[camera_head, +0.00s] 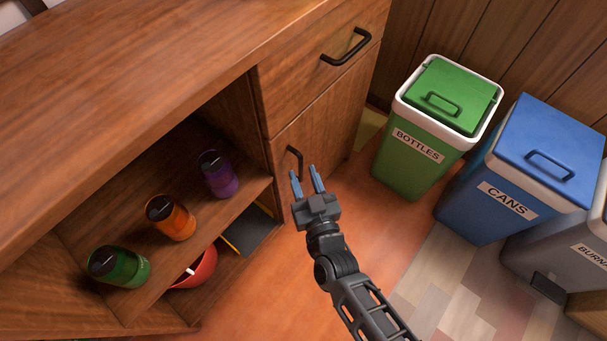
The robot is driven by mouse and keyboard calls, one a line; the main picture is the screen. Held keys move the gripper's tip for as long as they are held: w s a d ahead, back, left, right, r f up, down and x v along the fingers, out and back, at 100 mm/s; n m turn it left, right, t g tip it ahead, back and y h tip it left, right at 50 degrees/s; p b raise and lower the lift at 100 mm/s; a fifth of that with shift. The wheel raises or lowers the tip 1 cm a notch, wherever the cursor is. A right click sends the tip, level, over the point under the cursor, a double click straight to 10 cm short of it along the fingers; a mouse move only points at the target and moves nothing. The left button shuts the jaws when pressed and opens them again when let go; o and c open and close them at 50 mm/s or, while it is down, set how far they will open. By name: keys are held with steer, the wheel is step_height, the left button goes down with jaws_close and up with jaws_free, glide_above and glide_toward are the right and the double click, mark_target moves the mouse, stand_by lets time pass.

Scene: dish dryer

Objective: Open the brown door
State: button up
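The brown door (325,133) is the lower wooden front at the right end of the cabinet. It looks shut. Its dark vertical handle (294,160) is near the door's left edge. My gripper (307,177) is in front of the door, with its two blue-grey fingers pointing up towards the handle. The fingers are apart, with nothing seen between them. The fingertips appear just below and right of the handle in the picture; I cannot tell whether they touch it.
A drawer (318,62) with a dark handle is above the door. Left, an open shelf holds green (120,266), orange (170,218) and purple (218,174) containers, with a red bowl (196,270) below. A green bin (412,163) and blue bin (480,200) stand right. Floor shows between.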

steer(key=shift+w+a, duration=0.2)
steer(key=shift+w, duration=0.45)
jaws_close()
